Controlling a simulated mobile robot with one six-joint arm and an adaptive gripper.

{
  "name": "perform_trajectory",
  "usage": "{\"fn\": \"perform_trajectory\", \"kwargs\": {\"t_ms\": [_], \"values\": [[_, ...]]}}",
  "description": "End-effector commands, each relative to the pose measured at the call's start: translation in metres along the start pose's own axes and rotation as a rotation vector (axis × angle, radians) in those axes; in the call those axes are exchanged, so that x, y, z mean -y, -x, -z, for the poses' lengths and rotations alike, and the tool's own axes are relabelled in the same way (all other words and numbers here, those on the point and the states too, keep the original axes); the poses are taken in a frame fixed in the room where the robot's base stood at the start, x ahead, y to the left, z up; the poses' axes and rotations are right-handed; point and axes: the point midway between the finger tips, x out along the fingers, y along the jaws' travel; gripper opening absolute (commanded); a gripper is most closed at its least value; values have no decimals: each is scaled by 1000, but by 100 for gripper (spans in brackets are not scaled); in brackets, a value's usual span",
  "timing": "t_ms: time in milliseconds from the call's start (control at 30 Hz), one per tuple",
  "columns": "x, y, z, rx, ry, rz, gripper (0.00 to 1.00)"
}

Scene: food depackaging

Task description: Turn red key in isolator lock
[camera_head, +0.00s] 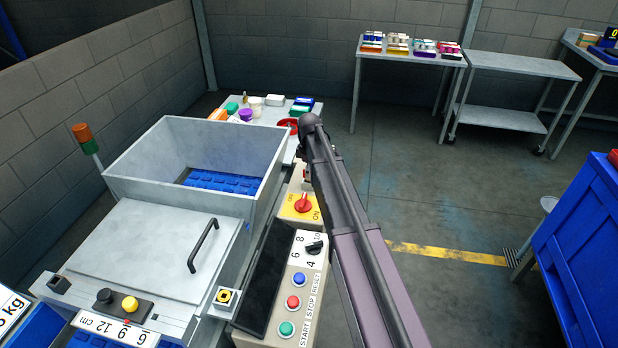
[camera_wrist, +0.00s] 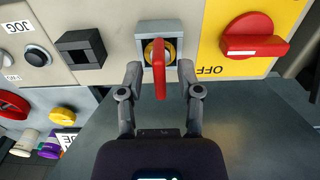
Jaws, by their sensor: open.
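In the wrist view a red key (camera_wrist: 159,78) sits in the isolator lock, a round brass-coloured barrel (camera_wrist: 150,52) in a square grey housing (camera_wrist: 174,29). The key's flat grip points toward the camera and looks upright in the picture. My gripper (camera_wrist: 160,67) is open, with one finger to the left of the key and one to the right. Gaps show between the key and both fingers. In the head view my arm covers the key and lock, and the gripper is hidden.
A red rotary switch (camera_wrist: 250,36) on a yellow plate marked OFF is right of the lock; it also shows in the head view (camera_head: 303,204). A black square socket (camera_wrist: 81,48) is left of it. A grey hopper (camera_head: 150,160) and button panel (camera_head: 299,272) stand beside my arm.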

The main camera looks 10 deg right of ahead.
Motion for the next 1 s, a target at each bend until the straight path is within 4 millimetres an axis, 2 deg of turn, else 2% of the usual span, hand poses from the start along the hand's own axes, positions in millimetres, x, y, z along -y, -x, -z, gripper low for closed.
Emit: {"fn": "perform_trajectory", "kwargs": {"t_ms": [100,200,267,633,1000], "values": [[0,0,0,0,0,0,46],[0,0,0,0,-1,0,16],[0,0,0,0,-1,0,0],[-1,0,-2,0,35,0,0],[-1,0,-1,0,278,0,0]]}}
